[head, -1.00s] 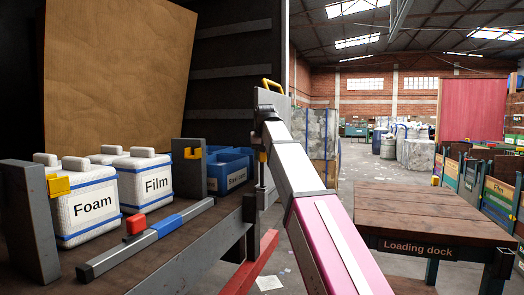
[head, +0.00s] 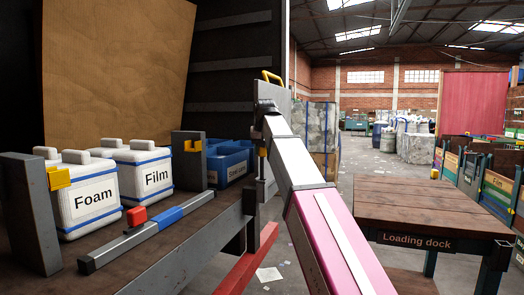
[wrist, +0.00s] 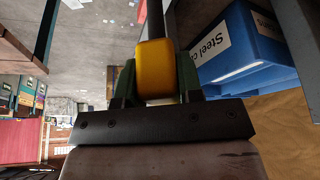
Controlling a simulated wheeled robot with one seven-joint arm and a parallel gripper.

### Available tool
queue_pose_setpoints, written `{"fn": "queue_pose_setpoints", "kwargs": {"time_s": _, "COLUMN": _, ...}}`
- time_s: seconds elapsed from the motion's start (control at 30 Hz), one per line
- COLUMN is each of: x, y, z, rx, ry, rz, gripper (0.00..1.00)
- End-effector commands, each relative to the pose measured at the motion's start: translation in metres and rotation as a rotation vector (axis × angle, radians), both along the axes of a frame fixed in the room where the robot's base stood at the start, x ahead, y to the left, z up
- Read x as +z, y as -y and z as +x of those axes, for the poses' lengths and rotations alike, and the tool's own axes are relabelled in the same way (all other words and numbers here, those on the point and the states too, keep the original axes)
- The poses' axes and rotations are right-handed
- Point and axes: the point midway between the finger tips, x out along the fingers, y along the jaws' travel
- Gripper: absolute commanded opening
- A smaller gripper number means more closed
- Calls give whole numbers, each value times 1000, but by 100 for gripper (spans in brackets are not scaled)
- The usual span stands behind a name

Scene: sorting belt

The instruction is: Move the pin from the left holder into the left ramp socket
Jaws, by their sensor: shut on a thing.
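My gripper (head: 262,138) is shut on the pin, just right of the bed's rear edge. In the wrist view my gripper (wrist: 156,66) has its green fingers on both sides of the pin's yellow grip (wrist: 154,75). The pin's dark shaft (head: 261,170) hangs about upright below the fingers in the head view. Grey posts with yellow brackets (head: 57,178) and (head: 193,146) stand on the bed; I cannot tell whether either is the left holder. A grey upright block (head: 250,203) is at the bed edge, close to the shaft. No socket opening can be made out.
White Foam (head: 88,205) and Film (head: 142,172) containers stand on the bed behind a grey bar (head: 140,245) with red and blue parts. A blue bin (head: 237,160) is behind. A red beam (head: 250,262) slopes below. The wooden loading dock table (head: 425,210) stands right.

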Motion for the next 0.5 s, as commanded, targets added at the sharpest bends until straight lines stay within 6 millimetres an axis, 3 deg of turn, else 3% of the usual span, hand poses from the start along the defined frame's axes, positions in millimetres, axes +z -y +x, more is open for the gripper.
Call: {"fn": "queue_pose_setpoints", "kwargs": {"time_s": 0.5, "x": -17, "y": 0, "z": 0, "rx": 0, "ry": 1, "rz": 0, "gripper": 2}}
